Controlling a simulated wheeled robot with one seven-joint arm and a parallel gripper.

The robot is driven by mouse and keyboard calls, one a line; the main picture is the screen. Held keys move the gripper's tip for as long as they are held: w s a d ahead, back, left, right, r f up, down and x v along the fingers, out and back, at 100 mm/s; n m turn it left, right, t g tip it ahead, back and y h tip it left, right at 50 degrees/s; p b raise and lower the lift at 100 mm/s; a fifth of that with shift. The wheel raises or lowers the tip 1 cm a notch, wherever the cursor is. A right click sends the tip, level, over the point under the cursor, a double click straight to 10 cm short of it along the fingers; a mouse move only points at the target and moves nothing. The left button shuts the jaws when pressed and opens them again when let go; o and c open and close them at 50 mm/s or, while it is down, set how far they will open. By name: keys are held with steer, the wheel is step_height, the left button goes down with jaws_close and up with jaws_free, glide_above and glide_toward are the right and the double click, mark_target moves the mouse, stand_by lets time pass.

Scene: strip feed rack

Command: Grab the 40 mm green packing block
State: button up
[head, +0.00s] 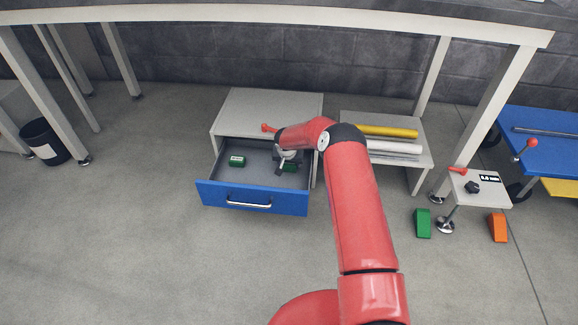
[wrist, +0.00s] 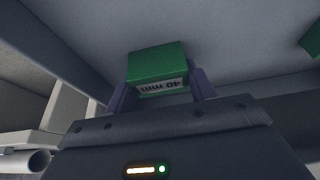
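The green block marked "40 mm" (wrist: 157,65) sits between the two fingers of my gripper (wrist: 163,85) in the wrist view, its label upside down. The fingers lie close along both its sides; I cannot tell whether they press on it. In the head view my gripper (head: 288,158) reaches down into the right part of the open drawer, and only a bit of green block (head: 290,167) shows below it. Another green block with a white label (head: 237,160) lies in the drawer's left part; a green corner also shows in the wrist view (wrist: 312,38).
The blue-fronted drawer (head: 222,194) is pulled out of a low white cabinet (head: 262,105). A shelf with yellow and white rolls (head: 388,131) stands close on the right. A green wedge (head: 423,223) and an orange wedge (head: 498,228) stand on the floor.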

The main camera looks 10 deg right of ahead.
steer(key=c, duration=0.7)
steer(key=shift+r, duration=0.1)
steer(key=shift+c, duration=1)
